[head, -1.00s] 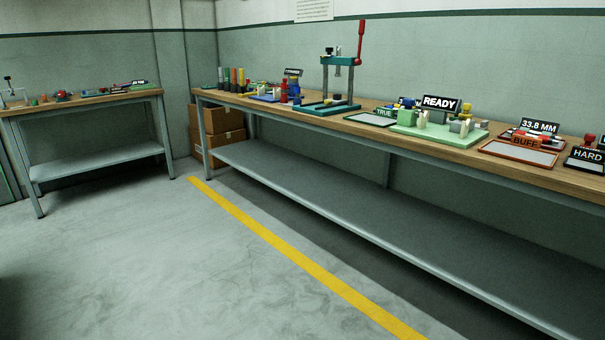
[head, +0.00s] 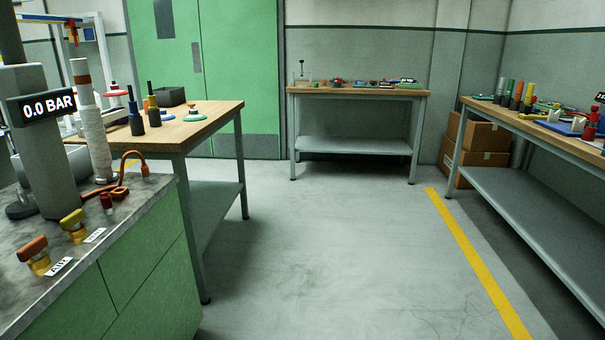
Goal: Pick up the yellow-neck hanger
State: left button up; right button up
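I cannot make out a yellow-neck hanger for certain in the head view. On the wooden table at left (head: 215,115) stand a dark upright piece with a yellow band (head: 153,112) and a dark upright piece with a blue part (head: 135,117). Red, white and green round pieces lie near them. Whether any of these is the hanger, I cannot tell. Neither of my grippers shows in the head view.
A green cabinet with a grey top (head: 150,212) stands close at left, with valves and a "0.0 BAR" display (head: 47,106). A far bench (head: 360,91) and a right bench (head: 500,111) hold small items. Cardboard boxes (head: 480,140) sit between them. The middle floor (head: 330,240) is clear.

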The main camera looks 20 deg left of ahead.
aim_at(153, 103)
jog(key=i+u, duration=0.25)
jog(key=u, duration=0.2)
jog(key=i+l+u, duration=0.15)
jog(key=i+u, duration=0.15)
jog(key=u, duration=0.2)
jog(key=i+l+u, duration=0.2)
jog(key=u, duration=0.25)
jog(key=i+l+u, duration=0.4)
jog(key=l, duration=0.2)
jog(key=l+u, duration=0.2)
jog(key=l, duration=0.15)
jog(key=i+l+u, duration=0.15)
jog(key=l, duration=0.2)
jog(key=i+l+u, duration=0.2)
jog(key=l, duration=0.2)
jog(key=l+u, duration=0.15)
jog(key=u, duration=0.25)
jog(key=i+l+u, duration=0.1)
jog(key=u, duration=0.3)
jog(key=i+l+u, duration=0.25)
jog(key=l, duration=0.35)
jog(key=l+u, duration=0.2)
jog(key=l, duration=1)
jog(key=i+l+u, duration=0.15)
jog(key=l, duration=0.4)
